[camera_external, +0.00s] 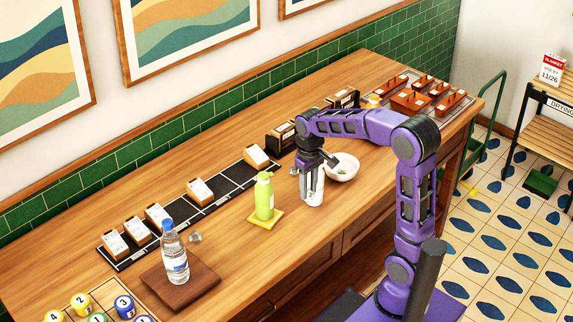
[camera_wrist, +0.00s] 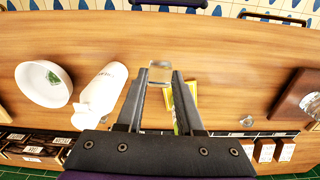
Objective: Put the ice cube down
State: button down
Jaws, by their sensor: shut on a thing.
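My gripper (camera_external: 304,190) is over the wooden counter, just left of a white bottle (camera_external: 316,190). In the wrist view my gripper (camera_wrist: 160,75) is shut on a clear, glassy ice cube (camera_wrist: 160,70) held between its fingertips. The cube cannot be made out in the external view. The white bottle (camera_wrist: 104,88) is left of the fingers in the wrist view. Another small clear piece (camera_external: 195,238) lies on the counter near the water bottle, and also shows in the wrist view (camera_wrist: 246,121). How far the held cube is above the counter is hard to tell.
A green pump bottle (camera_external: 264,197) stands on a yellow mat (camera_external: 278,218). A white bowl (camera_external: 343,170) sits right of the white bottle. A water bottle (camera_external: 175,255) stands on a dark board (camera_external: 203,280). Labelled blocks (camera_external: 200,191) line the back. The counter front is clear.

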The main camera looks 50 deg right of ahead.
notch_tip(320, 180, up, 8)
jog(key=shift+f, duration=0.1)
jog(key=w+d+r+m+p, duration=0.1)
jog(key=w+d+m+p, duration=0.1)
jog(key=w+d, duration=0.3)
jog(key=m+p, duration=0.6)
jog(key=m, duration=0.1)
send_over(342, 158)
jog(key=s+a, duration=0.3)
jog(key=a, duration=0.1)
notch_tip(342, 158, down, 17)
jog(key=b, duration=0.8)
jog(key=shift+a, duration=0.1)
jog(key=shift+c, duration=2.3)
grip_release()
